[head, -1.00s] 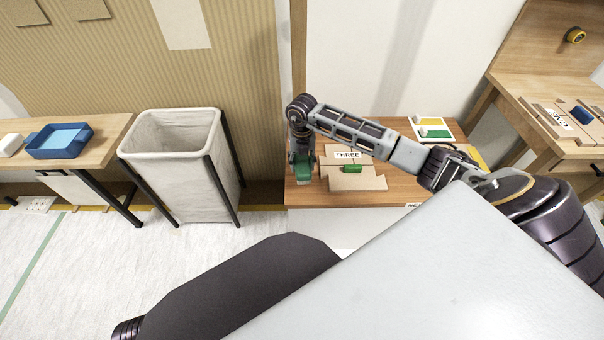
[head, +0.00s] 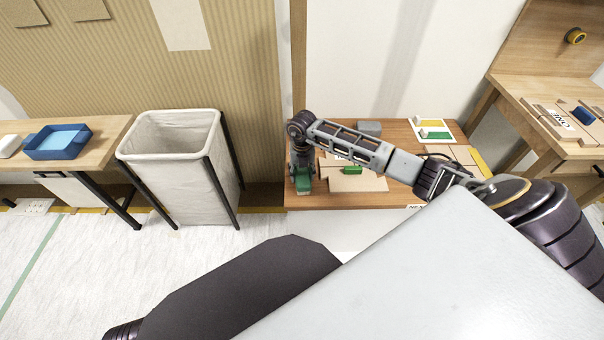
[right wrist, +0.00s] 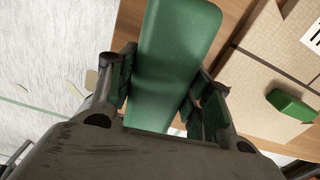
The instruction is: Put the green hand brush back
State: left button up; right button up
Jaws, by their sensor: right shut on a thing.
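The green hand brush (right wrist: 178,45) is between the fingers of my right gripper (right wrist: 165,95), which is shut on it. In the head view the right gripper (head: 302,176) points down at the left end of a wooden table, with the green brush (head: 303,186) showing below it. I cannot tell whether the brush touches the tabletop. My left gripper is not in view.
The wooden table (head: 405,200) holds a cardboard piece (head: 360,183) with a small green block (head: 352,170), a grey block (head: 369,128) and a white board (head: 421,122) with yellow and green parts. A white bin (head: 180,150) stands left of it.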

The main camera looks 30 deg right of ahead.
jog(key=shift+f, duration=0.1)
jog(key=shift+f, duration=0.2)
jog(key=o, duration=1)
jog(key=shift+o, duration=0.2)
jog(key=shift+b, duration=0.3)
